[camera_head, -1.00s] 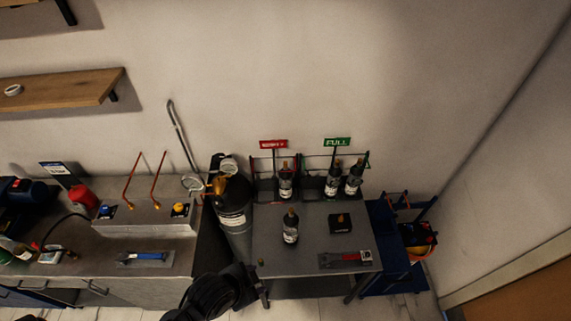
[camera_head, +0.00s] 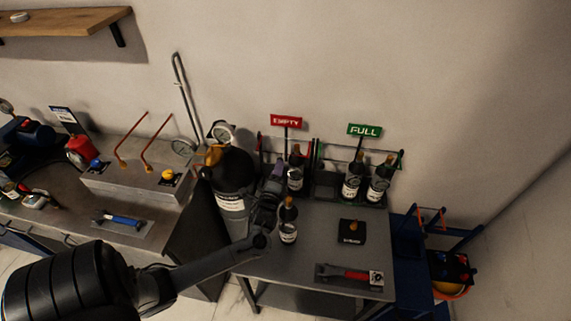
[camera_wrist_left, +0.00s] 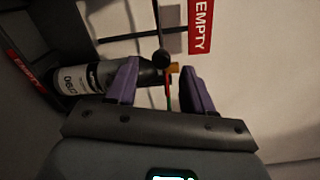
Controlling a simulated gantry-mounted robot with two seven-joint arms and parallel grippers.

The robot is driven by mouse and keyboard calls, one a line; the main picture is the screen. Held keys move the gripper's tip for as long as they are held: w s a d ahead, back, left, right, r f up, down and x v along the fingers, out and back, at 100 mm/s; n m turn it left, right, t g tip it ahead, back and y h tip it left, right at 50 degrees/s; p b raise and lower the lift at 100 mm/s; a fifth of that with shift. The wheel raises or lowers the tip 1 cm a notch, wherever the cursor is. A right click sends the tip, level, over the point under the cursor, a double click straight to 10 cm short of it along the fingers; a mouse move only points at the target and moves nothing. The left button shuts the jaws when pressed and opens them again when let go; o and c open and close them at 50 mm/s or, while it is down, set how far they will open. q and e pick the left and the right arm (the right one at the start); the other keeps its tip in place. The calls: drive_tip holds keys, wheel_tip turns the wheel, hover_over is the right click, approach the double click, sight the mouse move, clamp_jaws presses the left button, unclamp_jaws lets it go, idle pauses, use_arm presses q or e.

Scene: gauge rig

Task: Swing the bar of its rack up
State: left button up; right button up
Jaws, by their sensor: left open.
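The rack under the red EMPTY sign (camera_head: 286,121) stands at the back of the grey table, with one dark bottle (camera_head: 296,178) in it. Its thin dark bar (camera_head: 272,138) appears to run across the rack's upper part. My left gripper (camera_head: 277,168) is beside the rack's left end. In the left wrist view, its purple fingers (camera_wrist_left: 160,85) are apart, and a round black knob (camera_wrist_left: 162,57) shows just beyond the gap between them. I cannot tell whether a finger touches the knob. My right gripper is out of view.
The FULL rack with a green sign (camera_head: 364,130) and two bottles stands to the right. A loose bottle (camera_head: 288,222), a black block (camera_head: 351,232) and a red-handled tool (camera_head: 352,275) are on the table (camera_head: 320,250). A large dark cylinder (camera_head: 232,185) stands close left of my gripper.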

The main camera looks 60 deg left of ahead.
use_arm(q)
drive_tip(key=x, duration=0.7)
drive_tip(key=shift+w, duration=0.35)
drive_tip(key=shift+a, duration=0.1)
clamp_jaws()
